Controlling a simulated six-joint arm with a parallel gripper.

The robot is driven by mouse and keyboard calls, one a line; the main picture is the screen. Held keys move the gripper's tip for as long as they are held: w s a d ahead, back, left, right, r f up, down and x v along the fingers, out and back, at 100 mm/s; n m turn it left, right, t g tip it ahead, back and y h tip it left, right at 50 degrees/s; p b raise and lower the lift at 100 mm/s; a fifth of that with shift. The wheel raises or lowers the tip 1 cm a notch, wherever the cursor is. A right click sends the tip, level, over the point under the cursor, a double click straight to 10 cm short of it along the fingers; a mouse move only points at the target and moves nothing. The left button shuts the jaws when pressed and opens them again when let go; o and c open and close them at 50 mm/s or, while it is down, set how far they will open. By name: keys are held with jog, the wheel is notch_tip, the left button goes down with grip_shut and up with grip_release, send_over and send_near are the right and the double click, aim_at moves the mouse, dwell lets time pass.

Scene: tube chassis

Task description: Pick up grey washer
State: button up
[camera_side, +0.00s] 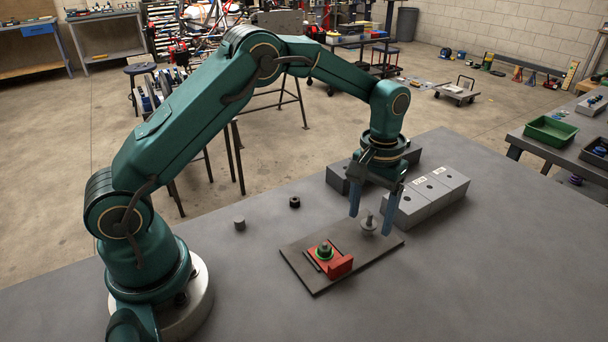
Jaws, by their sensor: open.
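A light grey, disc-like piece with a thin upright stem, which looks like the grey washer (368,226) around a pin, stands near the back right corner of a dark flat plate (315,284). Its small size leaves unclear whether disc and stem are separate parts. My gripper (371,226) points down, with its two blue-grey fingers apart on either side of this piece. I see no finger clearly touching it.
A red block (340,266) with a green ring (324,252) sits on the plate. Grey blocks (432,195) stand close behind my gripper. A grey cylinder (239,223) and black ring (294,202) lie left. The front right table is clear.

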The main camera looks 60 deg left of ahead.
jog(key=shift+f, duration=0.2)
dwell(0.6)
grip_shut()
